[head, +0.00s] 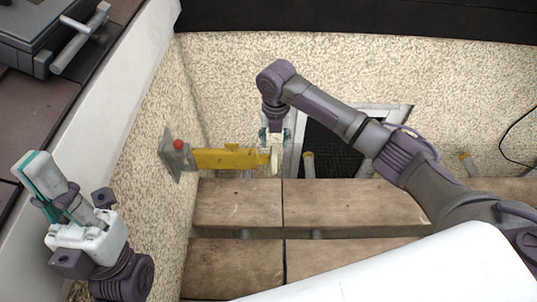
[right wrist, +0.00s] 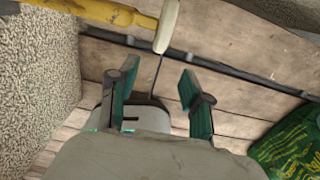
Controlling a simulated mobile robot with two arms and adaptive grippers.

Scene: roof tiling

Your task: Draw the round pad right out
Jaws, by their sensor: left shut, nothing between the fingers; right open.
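The round pad (head: 275,161) is a thin cream disc seen nearly edge-on at the right end of a yellow arm (head: 224,158). The yellow arm reaches right from a grey metal plate with a red knob (head: 178,145) at the pale rough wall. The pad also shows at the top of the right wrist view (right wrist: 166,27), on the end of the yellow bar. My right gripper (head: 274,138) is open and empty close to the pad; the pad lies beyond the fingertips, not between them. My left gripper (head: 40,178) is shut and empty at the far left.
Wooden planks (head: 240,205) lie below the pad, with gaps between them. A dark framed opening (head: 332,150) is in the wall to the right. A dark case (head: 40,30) stands at the upper left. A green bag (right wrist: 288,145) shows in the right wrist view.

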